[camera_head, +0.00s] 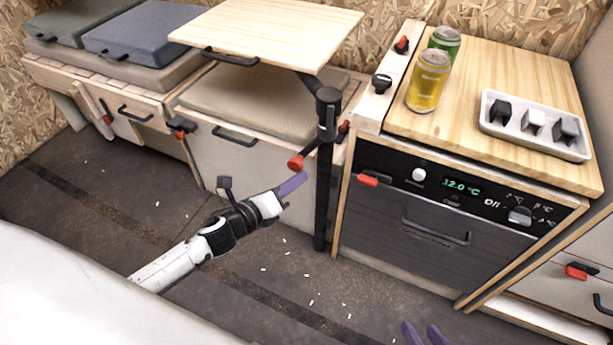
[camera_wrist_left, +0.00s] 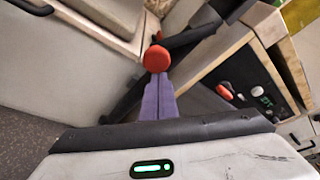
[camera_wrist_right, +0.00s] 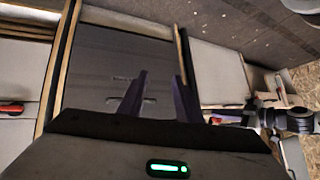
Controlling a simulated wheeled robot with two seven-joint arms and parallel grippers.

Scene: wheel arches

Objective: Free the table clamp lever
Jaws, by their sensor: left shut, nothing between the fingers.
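The table clamp lever with its red knob (camera_head: 296,162) sticks out from the clamp on the black table post (camera_head: 325,190), below the wooden tabletop (camera_head: 270,30). My left gripper (camera_head: 302,178) is shut and empty, its purple fingertips just below the red knob. In the left wrist view the red knob (camera_wrist_left: 156,59) is straight beyond the fingertips (camera_wrist_left: 159,82); I cannot tell whether they touch. My right gripper (camera_head: 423,335) is at the bottom edge of the head view. In the right wrist view its two purple fingers (camera_wrist_right: 158,98) are apart, with nothing between them.
A cabinet with a 12.0 °C display (camera_head: 460,188) stands right of the post. On its top are a yellow can (camera_head: 428,80), a green can (camera_head: 445,40) and a white tray (camera_head: 536,143). A cushioned bench (camera_head: 250,105) is behind the post. The floor in front is open, with small scattered bits.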

